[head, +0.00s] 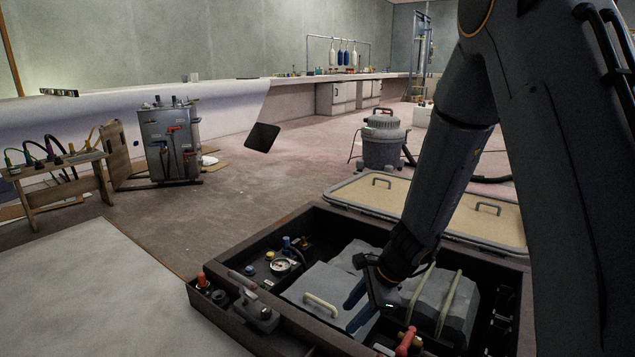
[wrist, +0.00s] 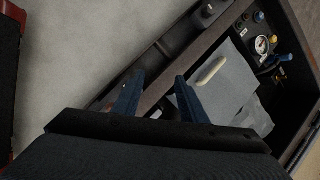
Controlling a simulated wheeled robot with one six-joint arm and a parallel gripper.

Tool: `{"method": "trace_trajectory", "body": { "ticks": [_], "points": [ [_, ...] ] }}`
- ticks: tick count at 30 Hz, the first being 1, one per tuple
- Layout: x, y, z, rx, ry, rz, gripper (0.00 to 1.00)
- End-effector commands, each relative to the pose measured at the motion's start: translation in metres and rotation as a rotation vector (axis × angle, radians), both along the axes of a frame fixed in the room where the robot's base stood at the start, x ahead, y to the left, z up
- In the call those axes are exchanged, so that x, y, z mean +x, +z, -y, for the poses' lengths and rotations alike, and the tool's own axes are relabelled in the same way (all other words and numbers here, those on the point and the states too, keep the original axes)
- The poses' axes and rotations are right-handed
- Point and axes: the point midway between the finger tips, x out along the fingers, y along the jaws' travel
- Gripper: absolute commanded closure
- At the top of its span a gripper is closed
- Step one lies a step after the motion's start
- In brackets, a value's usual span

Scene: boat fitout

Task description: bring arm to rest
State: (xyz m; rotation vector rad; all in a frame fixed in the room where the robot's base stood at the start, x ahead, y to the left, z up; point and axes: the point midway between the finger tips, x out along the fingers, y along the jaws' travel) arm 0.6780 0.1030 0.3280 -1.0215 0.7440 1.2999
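My arm reaches down from the upper right of the head view, over an open dark box (head: 215,325) set in front of me. My gripper (head: 357,305) is low over the box, above or beside a grey lidded case with a pale handle (head: 320,305). In the wrist view my gripper (wrist: 157,98) shows two blue fingers with a clear gap and nothing between them. The box rim passes behind the fingers. I cannot tell whether a finger touches anything.
The box holds a round gauge (head: 281,265), a strapped grey bundle (head: 440,300) and a red-handled part (head: 408,341). A tan panel with handles (head: 430,205) lies behind it. A shop vacuum (head: 382,142), a metal tank (head: 170,142) and a small bench (head: 58,165) stand farther off. Open floor lies between.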

Motion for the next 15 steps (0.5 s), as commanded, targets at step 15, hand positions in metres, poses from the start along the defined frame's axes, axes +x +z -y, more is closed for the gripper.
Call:
{"method": "trace_trajectory", "body": {
  "ticks": [15],
  "points": [
    [-0.188, 0.192, -0.129, -0.132, 1.211, 0.311, 0.61]
  ]
}}
